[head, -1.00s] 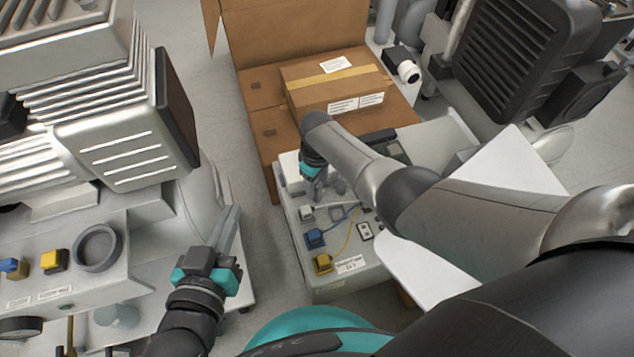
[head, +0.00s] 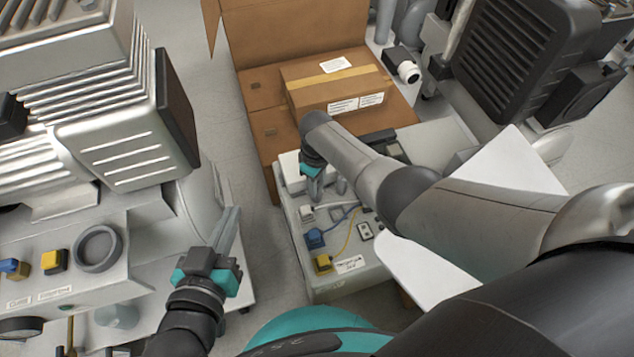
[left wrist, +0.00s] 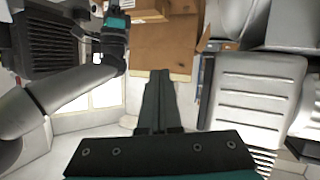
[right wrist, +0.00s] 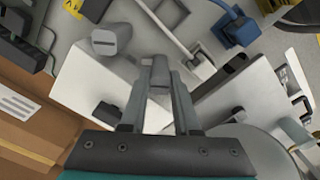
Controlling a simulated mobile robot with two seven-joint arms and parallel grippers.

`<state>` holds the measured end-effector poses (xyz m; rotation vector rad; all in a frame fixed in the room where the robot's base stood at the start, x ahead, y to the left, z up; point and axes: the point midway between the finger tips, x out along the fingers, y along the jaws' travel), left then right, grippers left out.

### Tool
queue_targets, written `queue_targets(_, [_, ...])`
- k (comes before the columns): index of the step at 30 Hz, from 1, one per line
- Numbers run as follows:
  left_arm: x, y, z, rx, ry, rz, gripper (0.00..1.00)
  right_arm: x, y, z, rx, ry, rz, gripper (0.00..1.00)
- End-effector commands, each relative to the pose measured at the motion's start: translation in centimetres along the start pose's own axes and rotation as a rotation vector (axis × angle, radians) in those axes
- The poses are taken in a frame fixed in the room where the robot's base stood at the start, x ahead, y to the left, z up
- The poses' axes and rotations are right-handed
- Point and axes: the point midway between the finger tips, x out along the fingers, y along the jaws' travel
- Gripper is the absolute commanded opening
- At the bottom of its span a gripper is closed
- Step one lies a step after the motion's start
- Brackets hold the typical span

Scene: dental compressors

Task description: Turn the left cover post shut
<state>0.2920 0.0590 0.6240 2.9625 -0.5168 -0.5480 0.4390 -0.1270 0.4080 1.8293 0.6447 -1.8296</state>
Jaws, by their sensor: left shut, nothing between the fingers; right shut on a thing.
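My right gripper (head: 315,192) reaches down over the panel of the low grey unit (head: 345,285) and is shut on a grey post. In the right wrist view this held post (right wrist: 158,75) stands between the fingertips, with white cover plates (right wrist: 95,85) on both sides. A second grey post (right wrist: 110,40) with a rounded flat end stands apart from the fingers; it also shows in the head view (head: 341,187), right of the held one. The held post's base is hidden by the fingers. My left gripper (head: 230,225) is shut and empty, over the gap between the machines.
A large compressor (head: 125,150) stands at left. A cardboard box (head: 335,85) lies behind the unit. Blue (head: 315,238) and yellow (head: 323,263) plugs with cables sit on the panel's front. A dark finned machine (head: 520,60) stands back right. Floor between the machines is free.

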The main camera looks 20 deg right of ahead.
Motion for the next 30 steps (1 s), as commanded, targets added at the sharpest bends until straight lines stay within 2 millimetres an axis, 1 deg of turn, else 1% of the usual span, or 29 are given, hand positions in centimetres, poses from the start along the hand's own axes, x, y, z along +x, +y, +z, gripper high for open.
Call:
queue_targets(4, [-0.1,-0.2,0.3,0.005,-0.030,-0.005,0.00,0.0,-0.1,0.0,-0.073,-0.002,-0.002,0.00])
queue_targets(7, [0.1,-0.6,-0.4,0.011,-0.041,-0.016,0.00,0.0,-0.1,0.0,-0.145,-0.001,-0.002,0.00])
queue_targets(21, [-0.2,-1.3,0.3,0.022,-0.124,-0.033,0.00,0.0,0.0,0.0,-0.577,0.000,-0.001,0.00])
queue_targets(30, [-0.2,-1.3,0.5,0.023,-0.133,-0.035,0.00,0.0,0.0,0.0,-0.797,0.001,-0.002,0.00])
